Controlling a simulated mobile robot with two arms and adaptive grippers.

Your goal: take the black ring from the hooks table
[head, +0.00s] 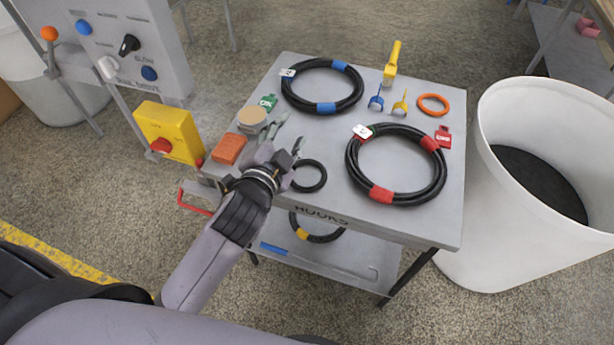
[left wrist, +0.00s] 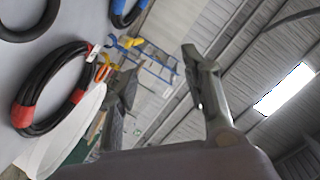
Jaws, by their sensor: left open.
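The black ring (head: 324,178) is small and plain and lies flat on the grey hooks table (head: 430,222), near its front edge by the HOOKS label. My left gripper (head: 290,132) is open and empty above the table's left part, just left of and beyond the ring. Its wrist hides a little of the ring's left side. In the left wrist view, the open fingers (left wrist: 160,78) point away from the tabletop, and a dark ring, probably the same one, is cut off at the top left (left wrist: 52,12). My right gripper is not in view.
A red-taped hose coil (head: 437,183) lies right of the ring, a blue-taped coil (head: 289,95) at the back. A white bin (head: 490,235) stands right; a yellow switch box (head: 170,127) is left.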

